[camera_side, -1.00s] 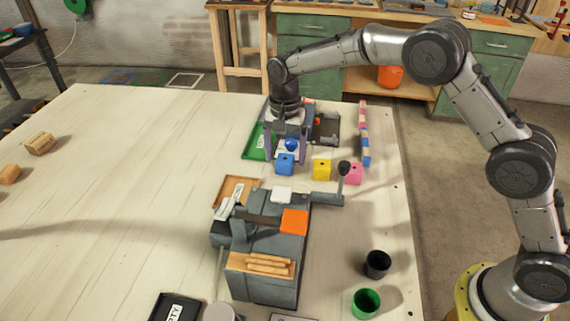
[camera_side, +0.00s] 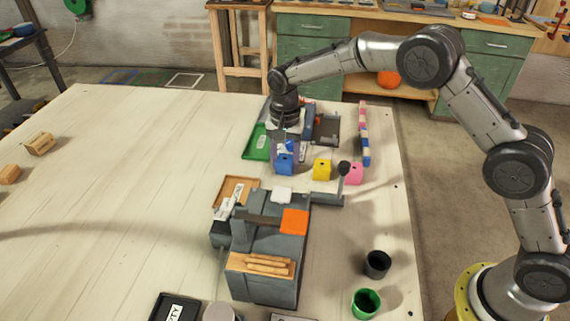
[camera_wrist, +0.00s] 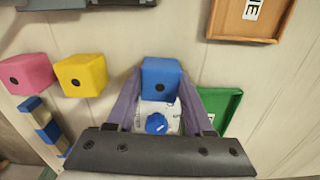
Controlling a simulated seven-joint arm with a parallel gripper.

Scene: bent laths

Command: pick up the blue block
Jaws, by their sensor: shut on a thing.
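The blue block (camera_side: 285,165) has a dark round spot on its face and stands on the table in line with the yellow and pink blocks. In the wrist view the blue block (camera_wrist: 162,80) sits between the tips of my two purple fingers, which touch its sides. My gripper (camera_side: 287,158) is lowered from above and shut on it; it also shows in the wrist view (camera_wrist: 161,82). The block appears to rest on the table. A round blue knob-like thing (camera_wrist: 157,123) lies between the fingers nearer my palm, over something white. My fingers partly hide the block's sides.
The yellow block (camera_side: 322,169) and pink block (camera_side: 354,174) stand close to the right. A green tray (camera_side: 254,145) is behind left, a row of coloured blocks (camera_side: 365,140) right. A grey machine (camera_side: 270,235) stands in front. The left table is mostly clear.

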